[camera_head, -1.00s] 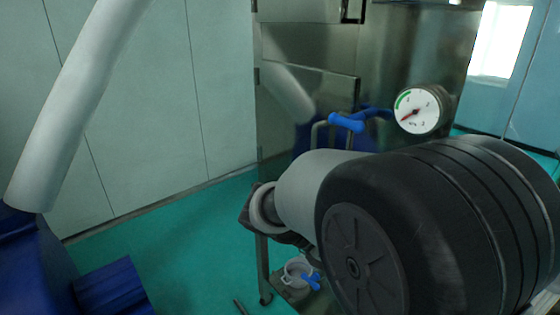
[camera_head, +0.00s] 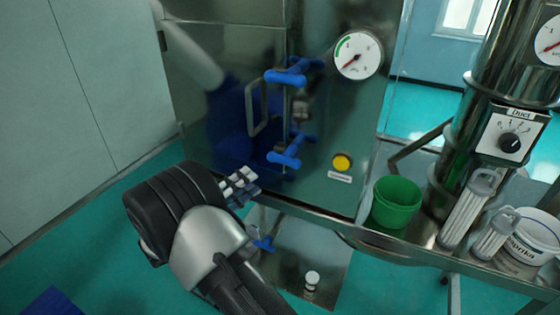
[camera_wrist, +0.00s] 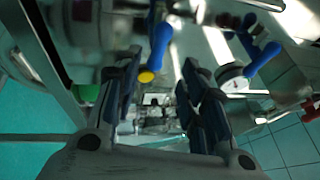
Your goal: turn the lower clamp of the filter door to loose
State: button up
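The filter door (camera_head: 235,105) is a shiny metal panel with a bar handle. There the lower clamp's blue lever (camera_wrist: 160,45) shows beyond the fingertips; the upper clamp's lever (camera_wrist: 262,58) is farther right.
A dial gauge (camera_head: 357,55) is right of the upper clamp. A yellow button (camera_head: 342,162) is right of the lower clamp. A green cup (camera_head: 397,202) stands on the ledge at right, near clear canisters (camera_head: 468,207) and a white tub (camera_head: 525,240).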

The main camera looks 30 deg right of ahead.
aim_at(277, 161)
jog(key=b+x, duration=0.2)
jog(key=x, duration=1)
jog(key=shift+d, duration=0.25)
jog(key=shift+c, duration=0.5)
jog(key=shift+w+r, duration=0.1)
grip_shut()
